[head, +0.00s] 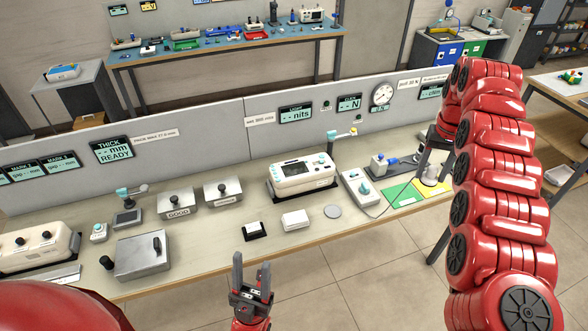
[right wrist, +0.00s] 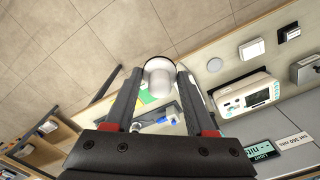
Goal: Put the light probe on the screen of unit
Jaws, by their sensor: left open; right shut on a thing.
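My right gripper (head: 431,160) is shut on a white, rounded piece, seemingly the light probe (head: 431,178), at the right end of the bench. In the right wrist view the probe (right wrist: 160,78) sits between the fingertips (right wrist: 162,68). The unit (head: 302,176) is a white instrument with a dark screen (head: 294,168), lying left of my right gripper. The unit (right wrist: 248,94) also shows at the right of the right wrist view. My left gripper (head: 251,272) is open and empty, in front of the bench's front edge.
A white box with a teal knob (head: 361,189) stands between the unit and the right gripper, with a thin cable. Green and yellow mats (head: 405,193) lie under the right gripper. A grey disc (head: 333,211) and white block (head: 295,219) lie before the unit. A partition (head: 205,140) runs behind.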

